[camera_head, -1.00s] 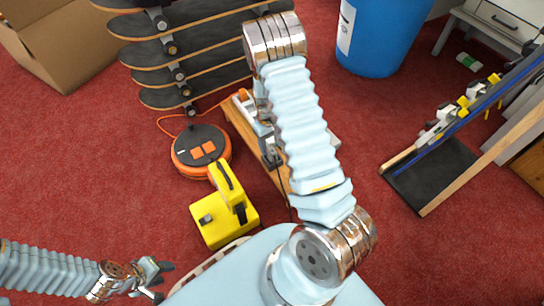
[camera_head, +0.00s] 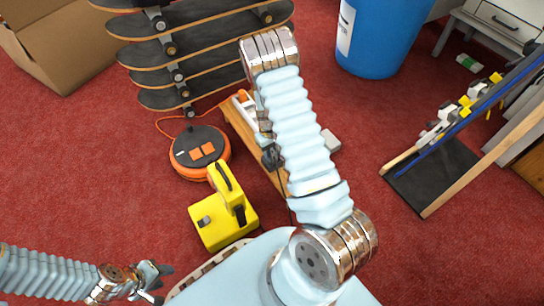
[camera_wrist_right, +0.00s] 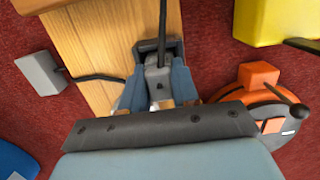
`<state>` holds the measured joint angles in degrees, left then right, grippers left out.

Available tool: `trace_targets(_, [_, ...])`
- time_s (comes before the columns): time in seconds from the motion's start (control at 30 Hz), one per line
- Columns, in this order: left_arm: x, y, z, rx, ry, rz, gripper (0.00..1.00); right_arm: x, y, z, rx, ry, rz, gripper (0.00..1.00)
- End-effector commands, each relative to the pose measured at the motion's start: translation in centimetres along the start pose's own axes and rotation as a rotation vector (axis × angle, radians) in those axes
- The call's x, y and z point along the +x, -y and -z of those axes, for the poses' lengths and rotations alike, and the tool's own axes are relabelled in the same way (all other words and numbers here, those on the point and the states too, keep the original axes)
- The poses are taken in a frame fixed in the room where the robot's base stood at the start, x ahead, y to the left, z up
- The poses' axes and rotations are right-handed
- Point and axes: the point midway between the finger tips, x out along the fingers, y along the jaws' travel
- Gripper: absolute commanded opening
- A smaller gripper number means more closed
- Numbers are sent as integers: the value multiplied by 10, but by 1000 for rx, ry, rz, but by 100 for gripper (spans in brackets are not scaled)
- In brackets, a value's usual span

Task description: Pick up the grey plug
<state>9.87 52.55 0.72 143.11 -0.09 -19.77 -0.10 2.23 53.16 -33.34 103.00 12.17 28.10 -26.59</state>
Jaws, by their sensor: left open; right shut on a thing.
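The grey plug (camera_wrist_right: 157,78) is between the two blue-grey fingers of my right gripper (camera_wrist_right: 157,92) in the right wrist view. The gripper is shut on it. A dark cable rises from the plug, and a dark frame-like piece stands close around its far end. I cannot tell whether the plug touches that piece. In the head view my right gripper (camera_head: 270,155) is low over the wooden board (camera_head: 235,117), and my arm hides most of the plug. My left gripper (camera_head: 160,283) is open and empty at the lower left.
A grey block (camera_wrist_right: 40,73) on a dark cable lies beside the board. An orange reel (camera_head: 200,152) and a yellow case (camera_head: 222,215) are on the red floor to the left. Stacked skateboards (camera_head: 180,52) stand behind; a blue bin (camera_head: 382,35) is at the back right.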

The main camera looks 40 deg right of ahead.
Motion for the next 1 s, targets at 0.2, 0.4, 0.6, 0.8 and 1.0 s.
trace_targets(0.2, [-2,-1,0,0,0,0,43,-6,0,0,0,-1,0,8])
trace_targets(0.4, [-13,-5,0,0,2,0,43,-46,0,-4,0,-5,1,8])
trace_targets(0.6, [-21,-7,0,0,1,2,43,-84,0,-10,-1,-2,0,8])
trace_targets(0.8, [-23,-7,0,0,-1,3,43,-99,0,-12,0,0,0,8])
trace_targets(1.0, [-22,-7,0,0,-1,3,43,-100,0,-12,0,0,0,8])
